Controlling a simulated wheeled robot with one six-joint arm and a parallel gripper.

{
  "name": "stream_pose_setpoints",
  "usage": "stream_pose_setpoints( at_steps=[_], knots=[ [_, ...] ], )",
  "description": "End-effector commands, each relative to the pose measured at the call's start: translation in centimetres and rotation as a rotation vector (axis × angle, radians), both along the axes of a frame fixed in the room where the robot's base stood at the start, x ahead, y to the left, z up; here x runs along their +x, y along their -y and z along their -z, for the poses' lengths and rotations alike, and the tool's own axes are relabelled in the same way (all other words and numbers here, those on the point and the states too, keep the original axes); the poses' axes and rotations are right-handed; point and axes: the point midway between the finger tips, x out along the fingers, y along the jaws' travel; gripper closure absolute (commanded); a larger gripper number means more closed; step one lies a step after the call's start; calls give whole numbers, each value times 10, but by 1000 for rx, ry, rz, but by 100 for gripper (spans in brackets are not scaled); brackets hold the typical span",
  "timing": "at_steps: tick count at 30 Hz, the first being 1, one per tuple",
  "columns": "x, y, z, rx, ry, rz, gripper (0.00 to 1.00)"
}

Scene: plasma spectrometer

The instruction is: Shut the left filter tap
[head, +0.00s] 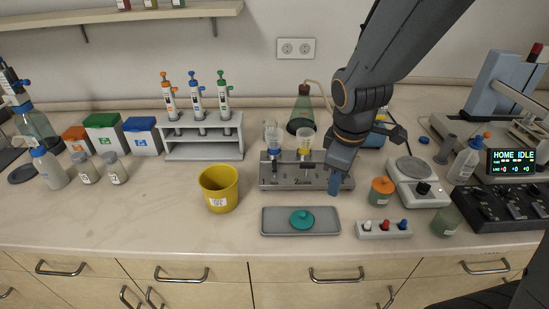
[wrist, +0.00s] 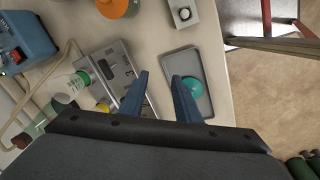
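The manifold (wrist: 122,72) lies to the left of the fingers there, partly hidden by one finger.
A grey tray (head: 270,225) with a teal lid (head: 302,219) lies in front of the manifold. A yellow beaker (head: 220,188) stands left. An orange-capped jar (head: 381,190), a switch strip (head: 384,230) and a balance (head: 425,190) stand right. A flask (head: 304,113) is behind.

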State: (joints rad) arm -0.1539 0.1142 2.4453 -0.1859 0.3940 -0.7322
Motion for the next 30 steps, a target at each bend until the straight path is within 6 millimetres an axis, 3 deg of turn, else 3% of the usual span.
stream_pose_setpoints(
  at_steps=[9, 15, 21, 26, 30],
  knots=[
    [50, -70, -21, -269, 45, -1049, 70],
    [72, -117, -31, -453, 65, -1632, 70],
    [82, -144, -35, -567, 72, -1947, 70],
    [86, -149, -30, -590, 72, -2009, 70],
    [92, -148, -13, -588, 70, -2006, 70]
  ],
)
